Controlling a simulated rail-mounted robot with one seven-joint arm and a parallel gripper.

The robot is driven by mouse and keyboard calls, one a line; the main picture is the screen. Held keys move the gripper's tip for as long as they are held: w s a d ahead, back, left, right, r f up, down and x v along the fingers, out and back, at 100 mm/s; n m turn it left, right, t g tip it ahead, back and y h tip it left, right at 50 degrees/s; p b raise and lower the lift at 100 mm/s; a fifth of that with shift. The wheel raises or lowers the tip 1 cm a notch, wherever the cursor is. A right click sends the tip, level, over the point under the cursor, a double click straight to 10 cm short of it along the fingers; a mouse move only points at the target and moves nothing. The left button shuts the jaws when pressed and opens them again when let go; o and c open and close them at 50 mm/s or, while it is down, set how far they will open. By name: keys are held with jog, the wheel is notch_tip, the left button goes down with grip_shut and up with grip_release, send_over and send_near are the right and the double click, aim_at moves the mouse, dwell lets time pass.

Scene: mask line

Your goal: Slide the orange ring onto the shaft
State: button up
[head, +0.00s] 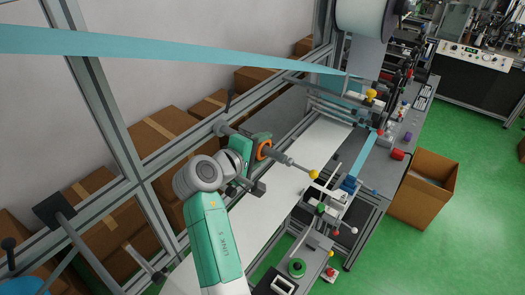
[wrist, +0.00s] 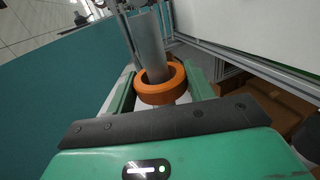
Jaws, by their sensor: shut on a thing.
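The orange ring (head: 264,147) is upright at the end of my gripper (head: 250,155) in the head view. In the wrist view the ring (wrist: 162,86) sits between the two green fingers of my gripper (wrist: 160,90), which is shut on it. The grey shaft (head: 284,160) lies along the ring's line in the head view, with a yellow ball on a thin rod to its right. In the wrist view the shaft (wrist: 149,45) enters the ring's opening, so the ring appears to be around it. My gripper hides part of the shaft, and how far it passes through is unclear.
A white web (head: 312,150) runs beneath the shaft. A metal frame rail (head: 165,160) and cardboard boxes (head: 160,128) stand at the left. A blue strip (head: 180,45) crosses above. Machine parts with coloured knobs (head: 297,267) stand at the right.

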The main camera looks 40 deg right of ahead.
jog(key=shift+w+a+b, duration=0.2)
jog(key=shift+w+b, duration=0.5)
jog(key=shift+w, duration=0.45)
jog(key=shift+w+a+b, duration=0.2)
jog(key=shift+w+b, duration=0.5)
jog(key=shift+w, duration=0.4)
jog(key=shift+w+a+b, duration=0.15)
jog(key=shift+w+b, duration=0.55)
jog(key=shift+w, duration=0.15)
jog(key=shift+w+b, duration=0.3)
jog(key=shift+w, duration=0.1)
jog(key=shift+f, duration=0.35)
jog(key=o, duration=1.1)
jog(key=shift+c, duration=0.2)
jog(key=shift+a, duration=0.1)
